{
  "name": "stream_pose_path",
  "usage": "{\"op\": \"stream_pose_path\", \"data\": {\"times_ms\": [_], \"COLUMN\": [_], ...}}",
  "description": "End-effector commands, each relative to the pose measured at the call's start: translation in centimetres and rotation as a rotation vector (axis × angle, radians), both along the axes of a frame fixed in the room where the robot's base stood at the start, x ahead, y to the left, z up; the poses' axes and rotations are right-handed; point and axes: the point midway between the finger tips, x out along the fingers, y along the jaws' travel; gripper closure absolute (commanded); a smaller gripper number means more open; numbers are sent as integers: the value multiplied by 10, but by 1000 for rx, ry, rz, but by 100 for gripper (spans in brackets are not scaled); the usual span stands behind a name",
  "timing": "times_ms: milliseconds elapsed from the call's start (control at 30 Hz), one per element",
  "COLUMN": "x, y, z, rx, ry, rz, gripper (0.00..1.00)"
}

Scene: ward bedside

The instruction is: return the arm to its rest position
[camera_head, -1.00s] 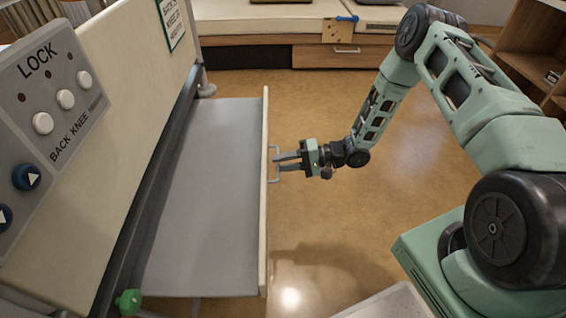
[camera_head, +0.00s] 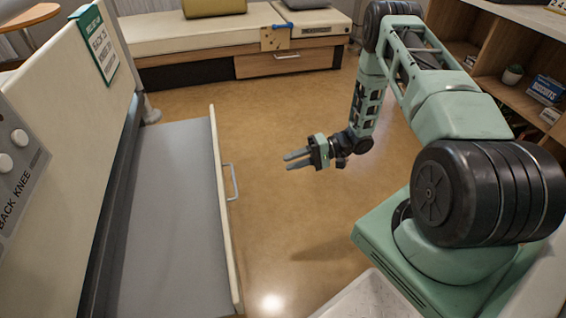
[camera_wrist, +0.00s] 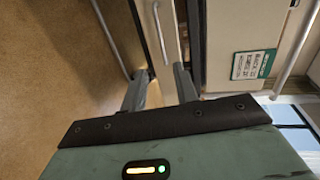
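My arm is bent in the head view, with my gripper (camera_head: 297,160) held out over the open floor. Its two fingers are apart with nothing between them. A grey pull-out shelf (camera_head: 175,225) with a cream front panel stands extended at the left. Its metal handle (camera_head: 232,182) is left of my fingertips, with a gap between them. In the wrist view my gripper (camera_wrist: 160,88) shows two spread fingers, and the handle (camera_wrist: 160,32) appears beyond them.
A cream bed panel (camera_head: 75,90) with a green sign (camera_head: 97,42) stands at the left. A low bench (camera_head: 200,50) is at the back, and a wooden shelf unit (camera_head: 500,45) at the right. The brown floor (camera_head: 285,220) between is clear.

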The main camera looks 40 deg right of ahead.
Motion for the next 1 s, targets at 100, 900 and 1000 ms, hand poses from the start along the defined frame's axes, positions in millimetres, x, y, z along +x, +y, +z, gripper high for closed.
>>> {"op": "stream_pose_path", "data": {"times_ms": [100,900,1000], "x": [-1,93,116], "y": [-2,52,81], "z": [0,57,89], "rx": [0,-426,-622], "ry": [0,-247,-327], "rz": [0,-60,-67], "gripper": [70,70,70]}}
